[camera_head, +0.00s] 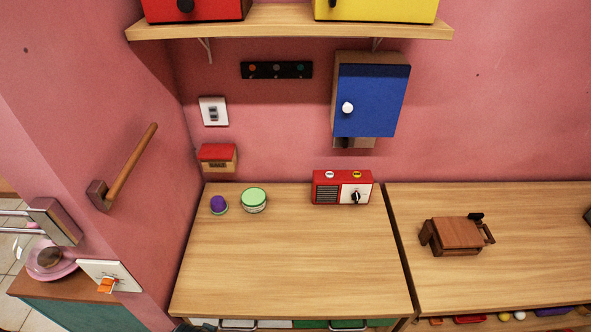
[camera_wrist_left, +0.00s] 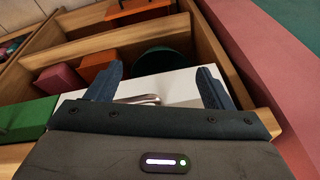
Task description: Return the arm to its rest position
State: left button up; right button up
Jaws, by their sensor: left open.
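My left gripper (camera_wrist_left: 160,72) shows in the left wrist view with its two dark fingers spread apart and nothing gripped. Between the fingers is a metal bar handle (camera_wrist_left: 140,99) on a white front panel (camera_wrist_left: 172,87). The frames do not show clearly whether the fingers touch the panel. In the head view only a small dark sliver at the bottom left edge may belong to my left arm. My right gripper is in neither view.
Behind the white panel are wooden walls, an orange block (camera_wrist_left: 97,65) and a green round thing (camera_wrist_left: 160,62). A green front (camera_wrist_left: 25,118) is at left. The wooden counter (camera_head: 290,260) is mostly clear, with a red radio (camera_head: 327,188) and green-lidded jar (camera_head: 254,200) at its back.

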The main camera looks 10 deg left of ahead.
pick_arm(q)
jog(key=s+a+f+g+b, duration=0.1)
jog(key=s+f+b, duration=0.3)
jog(key=f, duration=1.2)
jog(key=s+a+f+b, duration=0.1)
jog(key=s+f+b, duration=0.4)
jog(key=f, duration=1.2)
jog(key=s+f, duration=0.9)
jog(key=s, duration=0.2)
jog(key=shift+s+a+g, duration=0.15)
jog(key=shift+a+g, duration=0.1)
jog(key=shift+g, duration=0.15)
